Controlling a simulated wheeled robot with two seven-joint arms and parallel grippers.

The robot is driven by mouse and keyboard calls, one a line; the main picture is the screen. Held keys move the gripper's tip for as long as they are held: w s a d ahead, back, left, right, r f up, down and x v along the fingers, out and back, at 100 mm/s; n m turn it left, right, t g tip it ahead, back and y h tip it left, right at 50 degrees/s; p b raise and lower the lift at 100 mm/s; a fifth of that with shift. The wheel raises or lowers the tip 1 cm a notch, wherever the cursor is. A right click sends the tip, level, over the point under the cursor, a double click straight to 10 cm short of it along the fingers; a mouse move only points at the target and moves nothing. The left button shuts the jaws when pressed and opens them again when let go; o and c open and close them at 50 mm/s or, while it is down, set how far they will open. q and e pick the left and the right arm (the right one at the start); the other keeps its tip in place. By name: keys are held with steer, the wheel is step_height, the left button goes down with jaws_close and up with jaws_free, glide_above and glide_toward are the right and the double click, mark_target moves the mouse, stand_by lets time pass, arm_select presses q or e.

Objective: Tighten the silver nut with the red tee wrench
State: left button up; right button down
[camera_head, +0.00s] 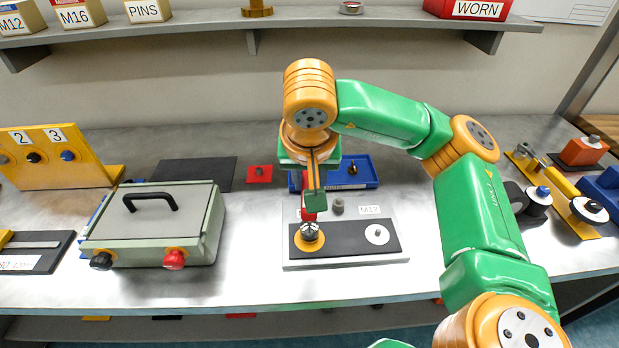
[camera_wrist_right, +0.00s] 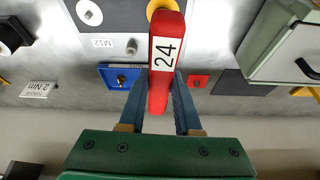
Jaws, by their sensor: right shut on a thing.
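The red tee wrench (camera_head: 309,205) stands about upright under my right gripper (camera_head: 314,183) in the head view. Below the wrench, a silver part (camera_head: 310,231) sits on a round yellow-orange seat (camera_head: 308,241) at the left of a dark plate. I cannot tell whether this part is the silver nut or the wrench's socket end, or whether they touch. My left gripper is not in view.
The dark plate (camera_head: 350,243) lies on a light base, with a white disc (camera_head: 377,234) at right and a grey stud (camera_head: 337,207) behind. A blue tray (camera_head: 357,172) stands behind it. A lidded case (camera_head: 155,225) stands left. The shelf (camera_head: 280,17) runs above.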

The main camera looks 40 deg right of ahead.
steer(key=shift+r+m+p, duration=0.1)
steer(key=shift+m+p, duration=0.3)
steer(key=shift+p, duration=0.1)
steer(key=shift+m+g+h+p, duration=0.3)
steer(key=shift+m+g+p, duration=0.1)
steer(key=shift+m+p, duration=0.25)
steer(key=shift+f, duration=0.2)
steer(key=shift+w+r+p, duration=0.1)
steer(key=shift+r+p, duration=0.25)
steer(key=shift+r, duration=0.55)
step_height(320, 180, up, 5)
steer(key=p, duration=0.5)
steer(key=shift+f, duration=0.2)
